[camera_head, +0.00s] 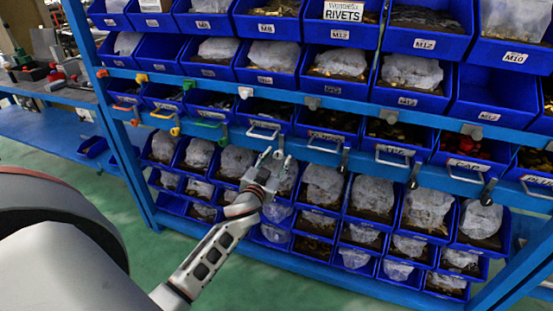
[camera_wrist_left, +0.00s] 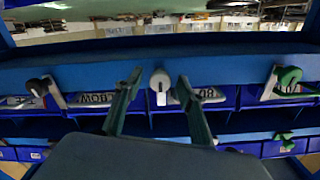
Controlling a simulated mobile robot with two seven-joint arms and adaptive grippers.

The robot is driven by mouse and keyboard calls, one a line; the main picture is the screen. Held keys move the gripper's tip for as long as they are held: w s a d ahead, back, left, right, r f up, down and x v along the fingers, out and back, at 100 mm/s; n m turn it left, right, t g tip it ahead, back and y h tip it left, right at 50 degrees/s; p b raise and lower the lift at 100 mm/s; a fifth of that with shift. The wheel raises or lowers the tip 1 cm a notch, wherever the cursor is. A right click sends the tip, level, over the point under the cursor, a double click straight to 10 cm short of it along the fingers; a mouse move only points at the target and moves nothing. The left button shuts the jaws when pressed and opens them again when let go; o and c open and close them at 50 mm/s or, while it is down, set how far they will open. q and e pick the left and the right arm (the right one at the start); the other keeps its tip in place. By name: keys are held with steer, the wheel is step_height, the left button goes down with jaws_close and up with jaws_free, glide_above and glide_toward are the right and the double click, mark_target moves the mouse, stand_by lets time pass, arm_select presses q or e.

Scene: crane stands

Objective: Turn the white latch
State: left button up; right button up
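The white latch (camera_wrist_left: 160,85) shows in the left wrist view on the blue beam, with a dark slot on its face. My left gripper (camera_wrist_left: 159,78) is open, with one finger on either side of the latch in the picture; I see no contact, and the depth gap is unclear. In the head view my left gripper (camera_head: 275,156) is in front of the lower beam, just below the white latch (camera_head: 280,139), which it partly hides. My right gripper is not in view.
A green latch (camera_wrist_left: 289,76) and a black latch (camera_wrist_left: 38,87) flank the white one. Handled blue drawers (camera_head: 263,130) line the beam. Blue bins with bagged parts (camera_head: 324,185) fill the rack above and below. Green floor (camera_head: 120,215) is open at left.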

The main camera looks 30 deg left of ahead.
arm_select(q)
steer(key=c, duration=1)
steer(key=shift+o, duration=0.2)
steer(key=shift+m, duration=0.3)
steer(key=m, duration=0.2)
steer(key=shift+r+m+p, duration=0.1)
steer(key=shift+m+p, duration=0.3)
steer(key=m, duration=0.3)
steer(key=shift+m, duration=0.4)
steer(key=shift+m+p, duration=0.35)
steer(key=shift+m, duration=0.45)
steer(key=m, duration=0.4)
steer(key=shift+m, duration=0.3)
steer(key=shift+m+p, duration=0.4)
steer(key=shift+m, duration=1.7)
